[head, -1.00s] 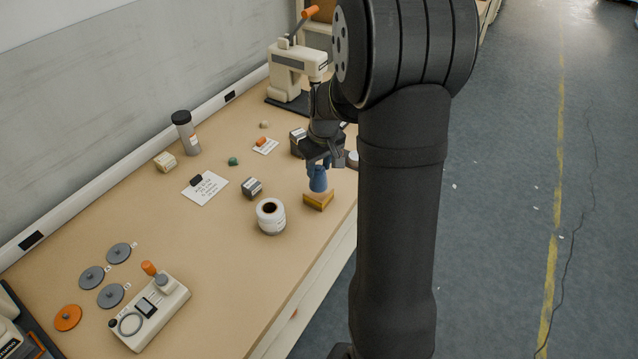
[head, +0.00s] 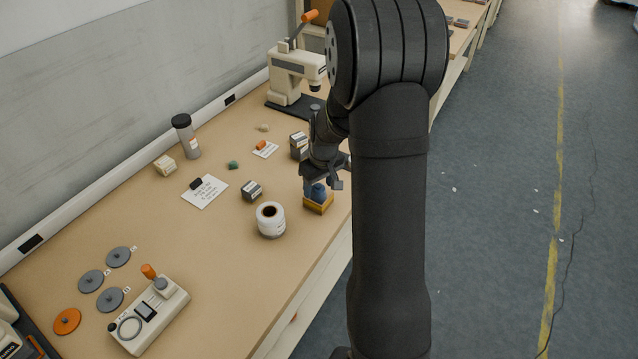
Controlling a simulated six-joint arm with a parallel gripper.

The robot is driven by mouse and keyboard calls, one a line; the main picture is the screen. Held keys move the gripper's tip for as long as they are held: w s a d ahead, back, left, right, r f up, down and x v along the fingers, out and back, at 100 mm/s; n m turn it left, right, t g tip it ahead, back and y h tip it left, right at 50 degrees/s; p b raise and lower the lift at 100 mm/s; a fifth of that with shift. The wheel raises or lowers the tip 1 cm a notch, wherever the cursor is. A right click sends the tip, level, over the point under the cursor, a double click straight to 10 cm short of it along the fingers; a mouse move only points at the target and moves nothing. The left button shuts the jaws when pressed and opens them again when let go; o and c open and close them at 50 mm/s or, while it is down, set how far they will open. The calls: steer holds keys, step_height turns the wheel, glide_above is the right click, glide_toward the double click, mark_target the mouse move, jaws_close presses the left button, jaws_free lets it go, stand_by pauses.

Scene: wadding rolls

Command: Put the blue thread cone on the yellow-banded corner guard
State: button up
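The blue thread cone (head: 318,193) is at the yellow-banded corner guard (head: 319,206), near the right edge of the bench in the head view. Its lower part overlaps the guard's top, and it looks about upright. Whether its base rests fully on the guard I cannot tell. My gripper (head: 320,181) points down right at the cone's upper part, which it partly hides. The fingers are small and dark here, so I cannot tell whether they still grip the cone.
A white roll (head: 270,220) stands just left of the guard, and a small dark-and-white box (head: 251,190) lies behind it. Another box (head: 299,146) stands behind my gripper. The bench edge is close on the right. The bench in front of the roll is clear.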

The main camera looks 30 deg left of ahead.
mark_target(317, 186)
step_height(317, 186, up, 12)
steer(key=d, duration=0.1)
steer(key=shift+s+d, duration=0.35)
stand_by(0.4)
steer(key=f, duration=0.3)
steer(key=a+f, duration=0.1)
steer(key=f, duration=0.7)
steer(key=shift+w+a+f, duration=0.25)
steer(key=shift+w+a, duration=0.15)
steer(key=shift+r, duration=1.55)
